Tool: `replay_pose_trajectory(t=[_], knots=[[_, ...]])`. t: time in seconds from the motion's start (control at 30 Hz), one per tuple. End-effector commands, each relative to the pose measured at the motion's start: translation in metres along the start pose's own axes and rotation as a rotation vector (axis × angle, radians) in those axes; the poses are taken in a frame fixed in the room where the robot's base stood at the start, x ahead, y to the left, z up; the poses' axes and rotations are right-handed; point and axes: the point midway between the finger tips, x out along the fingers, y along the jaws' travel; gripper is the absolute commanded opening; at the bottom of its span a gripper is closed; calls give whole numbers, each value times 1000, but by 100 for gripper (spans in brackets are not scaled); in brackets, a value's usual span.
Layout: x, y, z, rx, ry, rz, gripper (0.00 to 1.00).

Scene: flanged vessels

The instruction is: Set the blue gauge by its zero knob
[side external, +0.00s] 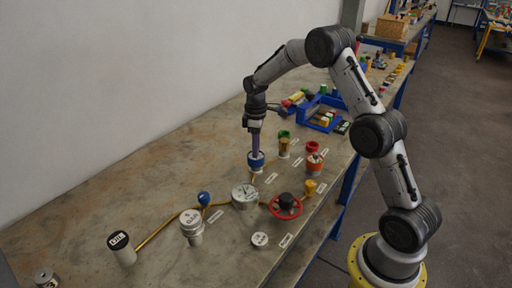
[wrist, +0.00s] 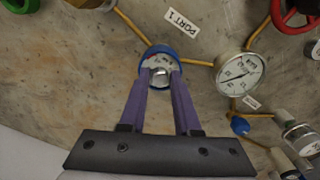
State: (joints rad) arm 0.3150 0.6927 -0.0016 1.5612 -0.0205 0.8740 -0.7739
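The blue gauge (side external: 256,162) stands upright on the bench, with a blue rim and a pale dial. In the wrist view the blue gauge (wrist: 174,52) is at the upper middle. Its silver zero knob (wrist: 160,76) sits at the near side of the dial. My gripper (wrist: 161,74) has its two purple fingertips on either side of the knob, with the fingers apart by about the knob's width. I cannot tell whether they press on it. In the side view my gripper (side external: 256,151) points straight down at the gauge and hides part of its dial.
A larger white-dial gauge (side external: 245,196) stands close by, joined by yellow pipe. A red handwheel (side external: 285,206), a blue ball-topped fitting (side external: 204,199), a green-topped vessel (side external: 284,144) and a red vessel (side external: 315,160) stand around. A blue bin (side external: 322,112) lies behind. The bench's left back is clear.

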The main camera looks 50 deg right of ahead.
Motion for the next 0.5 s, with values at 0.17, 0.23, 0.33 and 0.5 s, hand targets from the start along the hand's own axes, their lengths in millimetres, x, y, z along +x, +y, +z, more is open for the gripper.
replay_pose_trajectory(t=[0.17, 0.23, 0.33, 0.5], knots=[[0, 0, 0, 0, 0, 0, 0], [0, 0, 0, 0, 0, 0, 0], [0, 0, 0, 0, 0, 0, 0], [0, 0, 0, 9, 0, 0, 0]])
